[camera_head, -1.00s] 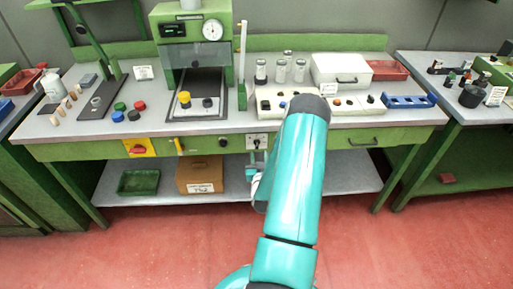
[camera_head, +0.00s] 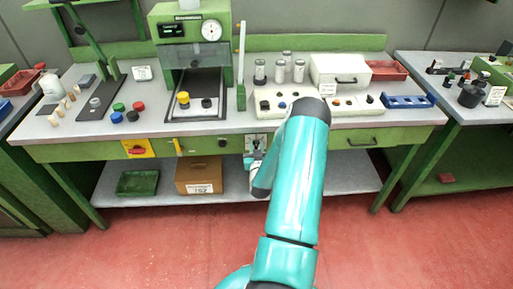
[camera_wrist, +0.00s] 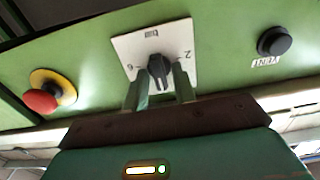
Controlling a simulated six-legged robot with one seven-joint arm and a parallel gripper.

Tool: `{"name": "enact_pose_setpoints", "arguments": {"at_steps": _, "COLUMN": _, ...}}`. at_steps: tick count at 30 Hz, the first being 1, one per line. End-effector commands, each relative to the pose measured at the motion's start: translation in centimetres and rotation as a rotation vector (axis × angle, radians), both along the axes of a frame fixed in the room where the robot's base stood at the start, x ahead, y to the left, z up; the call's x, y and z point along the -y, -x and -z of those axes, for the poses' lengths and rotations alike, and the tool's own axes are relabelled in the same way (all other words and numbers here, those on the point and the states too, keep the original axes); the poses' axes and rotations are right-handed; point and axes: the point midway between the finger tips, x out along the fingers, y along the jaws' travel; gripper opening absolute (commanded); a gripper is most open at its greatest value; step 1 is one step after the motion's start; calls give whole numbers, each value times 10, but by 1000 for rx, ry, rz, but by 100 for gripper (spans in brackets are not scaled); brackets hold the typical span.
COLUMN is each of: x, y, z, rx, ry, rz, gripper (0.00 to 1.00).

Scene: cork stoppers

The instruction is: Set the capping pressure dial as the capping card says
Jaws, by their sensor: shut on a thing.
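The dial is a black knob (camera_wrist: 159,67) on a tilted white square plate (camera_wrist: 133,46) with small marks, a 2 legible at its right. My gripper (camera_wrist: 161,77) is shut on the knob, with one green finger on each side. In the head view the plate (camera_head: 256,139) sits on the bench's green front, with my gripper (camera_head: 254,156) against its lower part, partly hidden by my arm. A small white card (camera_head: 142,73) stands on the bench and another (camera_head: 328,91) by the control box; neither can be read, so I cannot tell which is the capping card.
In the wrist view a red mushroom button (camera_wrist: 42,99) on a yellow ring is left of the dial, and a black button (camera_wrist: 274,41) is right. A green machine with a round gauge (camera_head: 212,31) stands above. A cardboard box (camera_head: 198,175) sits on the lower shelf.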

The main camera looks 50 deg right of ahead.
Motion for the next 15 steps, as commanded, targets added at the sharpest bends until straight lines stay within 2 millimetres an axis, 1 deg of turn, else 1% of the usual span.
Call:
{"name": "enact_pose_setpoints", "arguments": {"at_steps": 8, "x": 0, "y": 1, "z": 1, "rx": 42, "ry": -38, "rz": 0, "gripper": 4}}
{"name": "enact_pose_setpoints", "arguments": {"at_steps": 15, "x": 0, "y": 1, "z": 1, "rx": 151, "ry": -136, "rz": 0, "gripper": 4}}
